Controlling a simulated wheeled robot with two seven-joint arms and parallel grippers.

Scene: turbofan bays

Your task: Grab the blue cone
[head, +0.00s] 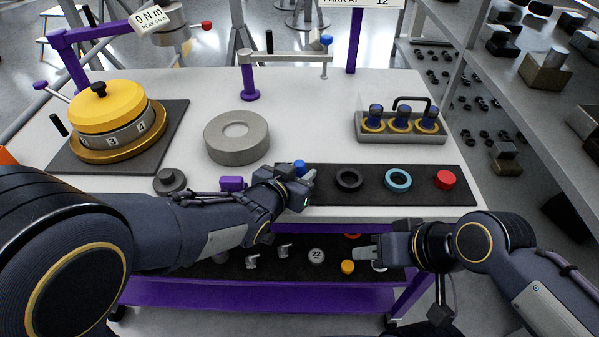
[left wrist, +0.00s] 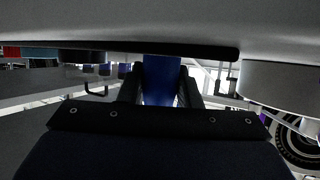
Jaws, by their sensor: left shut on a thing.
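The blue cone (head: 300,167) is at the black mat on the table, mostly hidden behind my left gripper (head: 307,179). In the left wrist view the blue cone (left wrist: 161,78) stands between the two dark fingers of my left gripper (left wrist: 160,88), which is shut on it. Its shape is only partly visible, and I cannot tell whether it touches the mat. My right gripper (head: 367,253) is in front of the table, over the lower shelf, away from the cone. The gap between its fingers is not clear.
A grey ring (head: 236,137) lies behind. A caddy (head: 402,133) stands at back right.

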